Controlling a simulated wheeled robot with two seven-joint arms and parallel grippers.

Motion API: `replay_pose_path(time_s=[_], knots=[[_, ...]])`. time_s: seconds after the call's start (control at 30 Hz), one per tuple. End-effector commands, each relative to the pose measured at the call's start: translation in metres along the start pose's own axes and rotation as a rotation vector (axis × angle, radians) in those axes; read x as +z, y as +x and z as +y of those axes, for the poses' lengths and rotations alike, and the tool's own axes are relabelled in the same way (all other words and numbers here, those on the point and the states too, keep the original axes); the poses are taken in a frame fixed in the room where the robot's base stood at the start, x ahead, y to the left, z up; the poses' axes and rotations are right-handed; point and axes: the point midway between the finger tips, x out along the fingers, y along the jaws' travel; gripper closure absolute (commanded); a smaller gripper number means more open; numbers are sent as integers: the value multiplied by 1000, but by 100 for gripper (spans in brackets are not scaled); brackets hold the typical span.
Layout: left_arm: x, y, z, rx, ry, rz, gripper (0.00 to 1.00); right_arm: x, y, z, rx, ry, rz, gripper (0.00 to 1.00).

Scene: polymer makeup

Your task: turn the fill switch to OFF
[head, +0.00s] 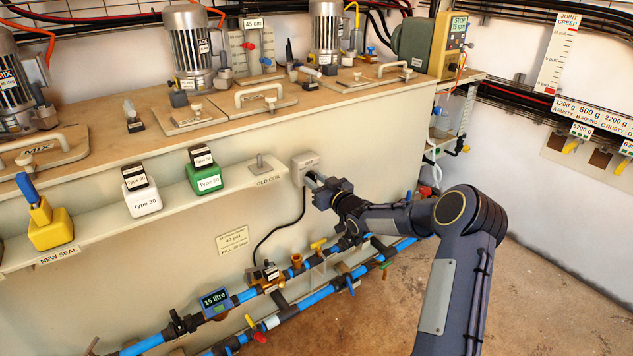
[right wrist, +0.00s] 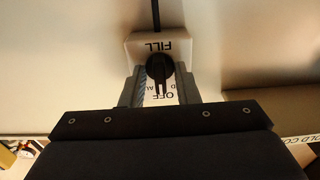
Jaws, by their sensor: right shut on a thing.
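The fill switch is a pale box (head: 304,165) on the tank's front wall, at the right end of the ledge. In the right wrist view the box (right wrist: 180,45) reads FILL, upside down, with OFF lettering nearer my gripper. Its black knob (right wrist: 159,68) has a narrow handle pointing down the picture, beside the OFF lettering. My right gripper (head: 316,181) is at the box, and its fingers (right wrist: 159,92) stand on both sides of the knob, shut on it. The fingers partly hide the box's lower edge and label. My left gripper is not in view.
A black cable (head: 282,227) hangs below the switch box. Blue pipes with valves (head: 320,292) run low along the wall. The ledge holds a green block (head: 204,179), a white block (head: 142,201) and a yellow block (head: 50,232). The floor (head: 540,300) at right is clear.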

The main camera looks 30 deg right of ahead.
Motion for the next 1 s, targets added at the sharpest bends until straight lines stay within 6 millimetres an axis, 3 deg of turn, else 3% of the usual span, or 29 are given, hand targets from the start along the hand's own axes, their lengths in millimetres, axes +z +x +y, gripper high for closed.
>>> replay_pose_path(time_s=[0.03, 0.07, 0.1, 0.43, 0.8, 1.0], knots=[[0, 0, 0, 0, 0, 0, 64, 1, 0, 0, 0, 0, -1, 94], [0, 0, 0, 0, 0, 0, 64, 1, 0, 0, 0, 0, -1, 69], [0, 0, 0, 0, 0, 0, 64, 1, 0, 0, 0, 0, -1, 67], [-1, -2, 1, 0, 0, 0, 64, 0, -5, 0, 0, -1, -2, 67], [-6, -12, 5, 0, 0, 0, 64, -1, -64, 1, 2, -1, -3, 67], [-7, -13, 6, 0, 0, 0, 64, 0, -78, 0, 1, -1, -1, 67]])
